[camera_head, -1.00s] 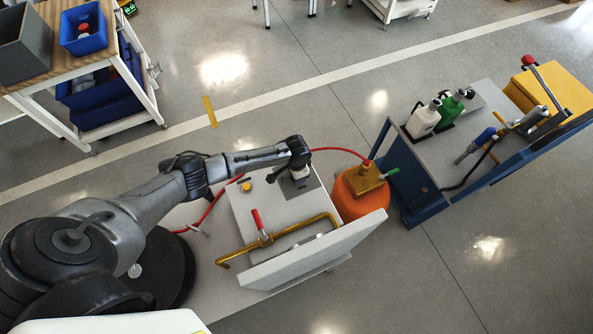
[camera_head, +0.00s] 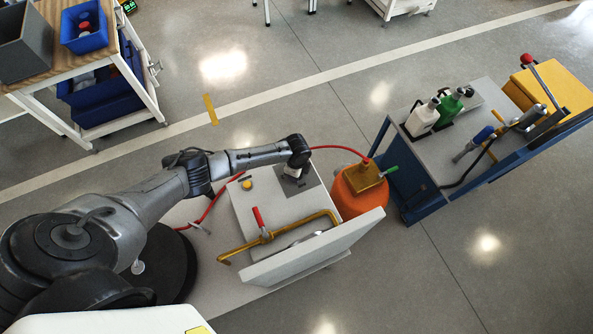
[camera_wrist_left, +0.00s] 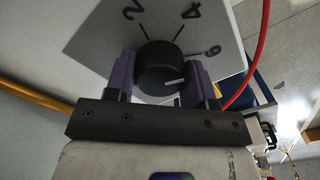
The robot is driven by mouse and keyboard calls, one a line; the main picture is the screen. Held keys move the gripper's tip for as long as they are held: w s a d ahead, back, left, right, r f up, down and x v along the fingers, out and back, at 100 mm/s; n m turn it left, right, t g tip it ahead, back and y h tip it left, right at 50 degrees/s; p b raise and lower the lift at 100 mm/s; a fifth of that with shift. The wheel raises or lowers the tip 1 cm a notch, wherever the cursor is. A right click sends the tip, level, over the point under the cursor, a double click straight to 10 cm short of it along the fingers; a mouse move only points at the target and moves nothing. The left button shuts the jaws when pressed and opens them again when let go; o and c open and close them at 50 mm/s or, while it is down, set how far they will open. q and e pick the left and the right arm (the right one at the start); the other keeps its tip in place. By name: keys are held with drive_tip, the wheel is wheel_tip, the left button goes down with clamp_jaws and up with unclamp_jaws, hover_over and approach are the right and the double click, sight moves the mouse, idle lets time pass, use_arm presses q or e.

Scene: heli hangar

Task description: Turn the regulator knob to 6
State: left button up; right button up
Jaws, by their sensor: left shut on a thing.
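The regulator knob (camera_wrist_left: 162,68) is a black round dial in the left wrist view, on a grey plate (camera_wrist_left: 100,42) marked 2, 4 and 6. Its white pointer line points right, somewhat below the tick by the 6. My left gripper (camera_wrist_left: 160,75) is shut on the knob, with one purple finger pad on each side. In the head view the left gripper (camera_head: 292,174) reaches down onto the plate (camera_head: 310,188) at the far end of a pale cabinet (camera_head: 245,205); the knob is hidden there. My right gripper is not in view.
An orange tank (camera_head: 352,200) stands beside the cabinet, with a red hose (camera_head: 335,148) running to it. A brass pipe (camera_head: 300,229) with a red-handled valve (camera_head: 258,217) and a yellow button (camera_head: 247,184) are on the cabinet. A blue cart (camera_head: 410,205) stands to the right.

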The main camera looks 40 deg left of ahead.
use_arm(q)
drive_tip(key=shift+m, duration=0.7)
drive_tip(key=o, duration=0.9)
drive_tip(key=shift+r, duration=0.2)
drive_tip(key=shift+r+p, duration=1.2)
drive_tip(key=shift+r, duration=5.55)
